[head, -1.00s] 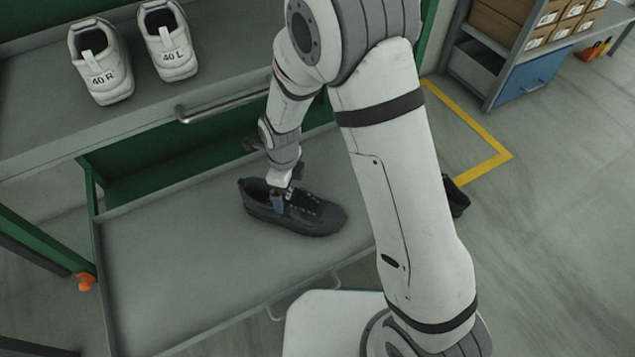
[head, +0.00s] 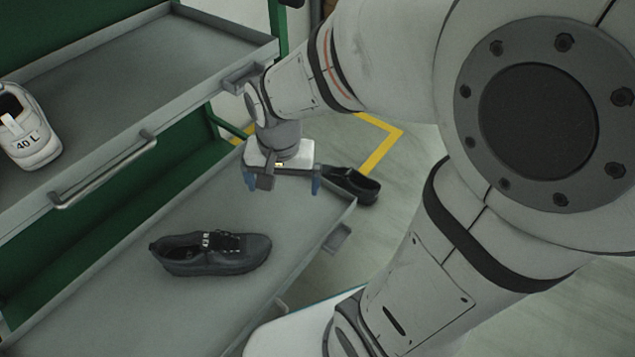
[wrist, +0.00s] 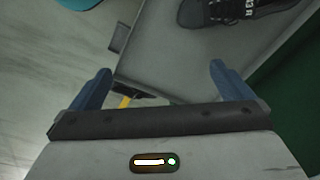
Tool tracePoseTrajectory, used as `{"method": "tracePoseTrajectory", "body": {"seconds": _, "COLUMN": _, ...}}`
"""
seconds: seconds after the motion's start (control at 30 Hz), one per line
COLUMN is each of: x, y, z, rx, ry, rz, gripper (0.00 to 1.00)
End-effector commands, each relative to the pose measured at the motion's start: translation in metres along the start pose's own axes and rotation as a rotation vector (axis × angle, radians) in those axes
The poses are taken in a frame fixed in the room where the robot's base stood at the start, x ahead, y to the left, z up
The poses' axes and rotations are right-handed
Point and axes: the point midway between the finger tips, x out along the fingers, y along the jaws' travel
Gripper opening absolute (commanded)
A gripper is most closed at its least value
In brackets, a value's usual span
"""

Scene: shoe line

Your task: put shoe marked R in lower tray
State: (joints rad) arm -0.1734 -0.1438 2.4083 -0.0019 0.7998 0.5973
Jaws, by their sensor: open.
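A dark shoe (head: 212,254) lies upright in the lower tray (head: 110,290). Its white label shows in the wrist view beside the dark shoe (wrist: 225,14), small and rotated; it seems to include an R. A second dark shoe (head: 352,186) is on the floor past the tray's far right end, partly behind my gripper. My gripper (head: 283,184) is open and empty above the tray's far right end, apart from both shoes. Its blue fingers are spread in the wrist view (wrist: 160,72).
A white shoe marked 40 L (head: 30,140) stands on the upper tray (head: 190,55), whose bar handle (head: 105,172) sticks out above the lower tray. A yellow floor line (head: 383,143) runs behind the floor shoe. The lower tray is clear around its shoe.

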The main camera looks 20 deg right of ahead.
Motion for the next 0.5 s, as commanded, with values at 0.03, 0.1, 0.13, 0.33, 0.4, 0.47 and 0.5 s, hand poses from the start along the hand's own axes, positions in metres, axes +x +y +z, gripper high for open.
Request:
{"method": "tracePoseTrajectory", "body": {"seconds": 0.03, "x": -0.010, "y": 0.015, "z": 0.005, "rx": -0.078, "ry": 0.012, "rz": -0.004, "gripper": 1.00}}
{"method": "tracePoseTrajectory", "body": {"seconds": 0.1, "x": -0.018, "y": 0.030, "z": 0.013, "rx": -0.191, "ry": 0.018, "rz": -0.003, "gripper": 1.00}}
{"method": "tracePoseTrajectory", "body": {"seconds": 0.13, "x": -0.021, "y": 0.035, "z": 0.016, "rx": -0.233, "ry": 0.020, "rz": -0.002, "gripper": 1.00}}
{"method": "tracePoseTrajectory", "body": {"seconds": 0.33, "x": -0.030, "y": 0.064, "z": 0.025, "rx": -0.401, "ry": 0.026, "rz": 0.004, "gripper": 1.00}}
{"method": "tracePoseTrajectory", "body": {"seconds": 0.4, "x": -0.031, "y": 0.069, "z": 0.025, "rx": -0.416, "ry": 0.026, "rz": 0.004, "gripper": 1.00}}
{"method": "tracePoseTrajectory", "body": {"seconds": 0.47, "x": -0.031, "y": 0.069, "z": 0.026, "rx": -0.422, "ry": 0.026, "rz": 0.004, "gripper": 1.00}}
{"method": "tracePoseTrajectory", "body": {"seconds": 0.5, "x": -0.031, "y": 0.069, "z": 0.025, "rx": -0.423, "ry": 0.026, "rz": 0.004, "gripper": 1.00}}
